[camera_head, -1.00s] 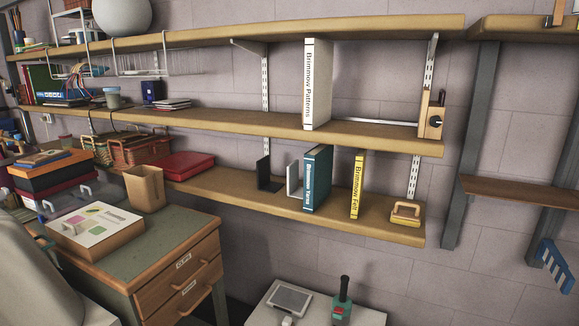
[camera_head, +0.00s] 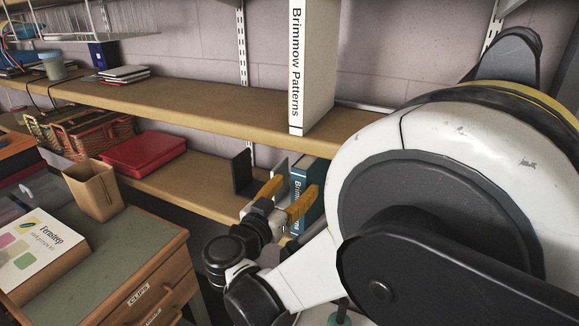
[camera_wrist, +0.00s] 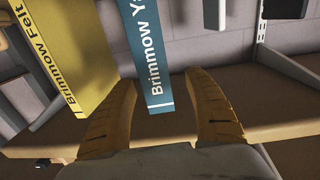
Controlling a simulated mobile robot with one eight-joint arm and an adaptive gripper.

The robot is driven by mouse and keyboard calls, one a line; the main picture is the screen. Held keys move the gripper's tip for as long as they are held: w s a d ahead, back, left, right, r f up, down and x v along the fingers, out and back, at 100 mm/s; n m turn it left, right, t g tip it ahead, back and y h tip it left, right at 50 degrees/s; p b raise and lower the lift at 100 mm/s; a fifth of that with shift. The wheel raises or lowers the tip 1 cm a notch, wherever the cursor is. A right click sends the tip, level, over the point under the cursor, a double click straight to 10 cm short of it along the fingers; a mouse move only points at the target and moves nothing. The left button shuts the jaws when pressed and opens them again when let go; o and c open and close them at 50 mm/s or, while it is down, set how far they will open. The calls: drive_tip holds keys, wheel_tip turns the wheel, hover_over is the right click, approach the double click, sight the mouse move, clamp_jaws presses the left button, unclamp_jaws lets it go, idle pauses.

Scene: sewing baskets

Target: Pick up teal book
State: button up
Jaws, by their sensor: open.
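The teal book (camera_head: 308,180) stands upright on the lower shelf, its spine toward me and partly hidden by my gripper (camera_head: 289,198) in the head view. In the wrist view the teal book (camera_wrist: 147,55) shows its spine with white lettering, between and beyond the fingertips of my gripper (camera_wrist: 165,85). The two orange-yellow fingers are spread open and hold nothing. I cannot tell whether either finger touches the book.
A yellow book (camera_wrist: 62,50) stands beside the teal one. The upper shelf (camera_head: 200,107) with a white book (camera_head: 313,65) hangs above. A red box (camera_head: 143,152) lies on the lower shelf (camera_head: 190,190).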

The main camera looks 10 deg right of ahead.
drive_tip(key=b+x, duration=0.3)
drive_tip(key=x, duration=0.7)
drive_tip(key=shift+d+f, duration=0.35)
drive_tip(key=shift+d, duration=0.05)
clamp_jaws()
